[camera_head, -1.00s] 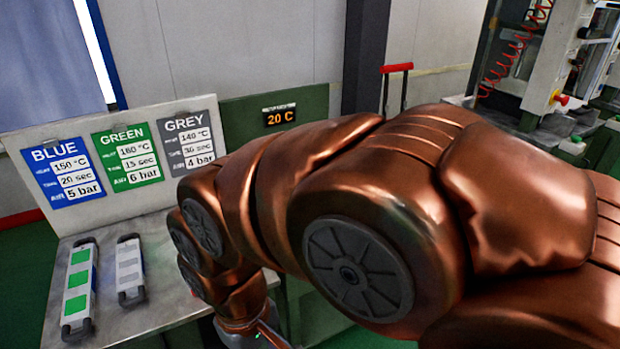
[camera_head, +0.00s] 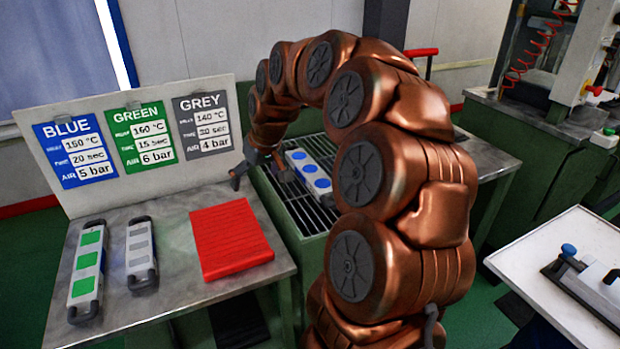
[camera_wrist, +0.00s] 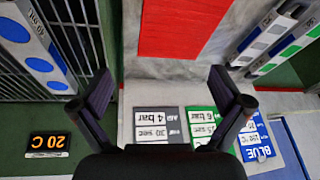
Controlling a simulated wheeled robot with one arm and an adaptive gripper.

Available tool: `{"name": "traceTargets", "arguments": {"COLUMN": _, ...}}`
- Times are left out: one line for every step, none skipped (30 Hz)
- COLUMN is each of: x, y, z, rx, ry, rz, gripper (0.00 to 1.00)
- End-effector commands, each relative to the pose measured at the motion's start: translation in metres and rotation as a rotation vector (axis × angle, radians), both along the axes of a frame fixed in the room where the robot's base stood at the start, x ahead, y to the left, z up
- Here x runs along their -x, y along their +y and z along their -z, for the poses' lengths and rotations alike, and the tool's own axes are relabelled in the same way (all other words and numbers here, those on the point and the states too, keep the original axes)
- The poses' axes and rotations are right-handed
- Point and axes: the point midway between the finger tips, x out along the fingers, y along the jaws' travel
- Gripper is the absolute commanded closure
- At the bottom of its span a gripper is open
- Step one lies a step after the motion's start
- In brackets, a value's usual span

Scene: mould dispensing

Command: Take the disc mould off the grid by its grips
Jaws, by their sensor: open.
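The disc mould (camera_head: 308,170), a pale strip with blue discs, lies on the dark slatted grid (camera_head: 304,214) at the back middle in the head view. It also shows at the upper left in the wrist view (camera_wrist: 40,65), partly cut off by the frame edge. My gripper (camera_head: 262,170) is open and empty. In the head view it appears just left of the mould, near the grid's left edge. In the wrist view my open fingers (camera_wrist: 160,74) stand apart from the mould, which is to their left. My arm hides part of the grid's right side.
A red ribbed pad (camera_head: 231,238) lies on the metal table (camera_head: 178,281), with a green-square mould (camera_head: 87,273) and a grey-square mould (camera_head: 140,254) left of it. The settings board (camera_head: 60,130) stands behind. A white table (camera_head: 560,237) with a tool is at right.

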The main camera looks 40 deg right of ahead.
Motion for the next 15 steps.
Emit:
{"name": "traceTargets", "arguments": {"x": -0.011, "y": -0.030, "z": 0.010, "rx": 0.006, "ry": -0.022, "rz": 0.037, "gripper": 0.00}}
{"name": "traceTargets", "arguments": {"x": -0.017, "y": -0.047, "z": 0.012, "rx": 0.013, "ry": -0.039, "rz": 0.055, "gripper": 0.00}}
{"name": "traceTargets", "arguments": {"x": -0.022, "y": -0.069, "z": 0.015, "rx": 0.021, "ry": -0.058, "rz": 0.080, "gripper": 0.00}}
{"name": "traceTargets", "arguments": {"x": -0.026, "y": -0.085, "z": 0.019, "rx": 0.028, "ry": -0.068, "rz": 0.097, "gripper": 0.00}}
{"name": "traceTargets", "arguments": {"x": -0.028, "y": -0.102, "z": 0.021, "rx": 0.038, "ry": -0.080, "rz": 0.117, "gripper": 0.00}}
{"name": "traceTargets", "arguments": {"x": -0.030, "y": -0.123, "z": 0.024, "rx": 0.048, "ry": -0.095, "rz": 0.139, "gripper": 0.00}}
{"name": "traceTargets", "arguments": {"x": -0.031, "y": -0.137, "z": 0.027, "rx": 0.053, "ry": -0.102, "rz": 0.156, "gripper": 0.00}}
{"name": "traceTargets", "arguments": {"x": -0.031, "y": -0.151, "z": 0.030, "rx": 0.061, "ry": -0.108, "rz": 0.172, "gripper": 0.00}}
{"name": "traceTargets", "arguments": {"x": -0.030, "y": -0.168, "z": 0.034, "rx": 0.072, "ry": -0.117, "rz": 0.191, "gripper": 0.00}}
{"name": "traceTargets", "arguments": {"x": -0.030, "y": -0.179, "z": 0.035, "rx": 0.080, "ry": -0.122, "rz": 0.203, "gripper": 0.00}}
{"name": "traceTargets", "arguments": {"x": -0.029, "y": -0.189, "z": 0.037, "rx": 0.086, "ry": -0.128, "rz": 0.214, "gripper": 0.00}}
{"name": "traceTargets", "arguments": {"x": -0.028, "y": -0.200, "z": 0.039, "rx": 0.093, "ry": -0.133, "rz": 0.228, "gripper": 0.00}}
{"name": "traceTargets", "arguments": {"x": -0.027, "y": -0.206, "z": 0.040, "rx": 0.097, "ry": -0.135, "rz": 0.236, "gripper": 0.00}}
{"name": "traceTargets", "arguments": {"x": -0.026, "y": -0.212, "z": 0.041, "rx": 0.101, "ry": -0.138, "rz": 0.243, "gripper": 0.00}}
{"name": "traceTargets", "arguments": {"x": -0.025, "y": -0.218, "z": 0.043, "rx": 0.105, "ry": -0.139, "rz": 0.249, "gripper": 0.00}}
